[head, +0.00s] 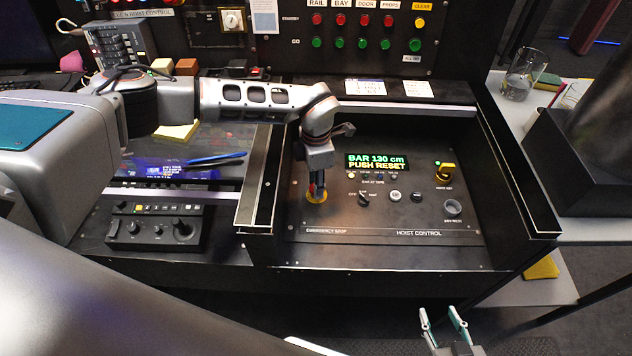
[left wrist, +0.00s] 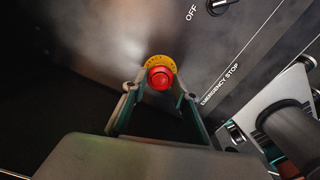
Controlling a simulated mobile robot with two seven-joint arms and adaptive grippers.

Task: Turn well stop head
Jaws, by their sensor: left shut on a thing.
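The well stop head is a red round knob (left wrist: 160,78) on a yellow ring (left wrist: 163,63), beside the words EMERGENCY STOP in the left wrist view. In the head view the yellow ring (head: 316,197) shows at the left of the sunken hoist control panel (head: 400,222), and my gripper mostly hides the red knob. My left gripper (head: 317,186) points down at it; in the left wrist view its two fingers (left wrist: 160,95) stand on either side of the knob, shut on it. My right gripper (head: 444,322) is open and empty, in front of the desk.
The well has raised black walls (head: 515,185). An OFF selector (head: 364,199), a yellow knob (head: 445,172) and a key switch (head: 453,207) stand right of the stop. A glass (head: 522,75) stands at right.

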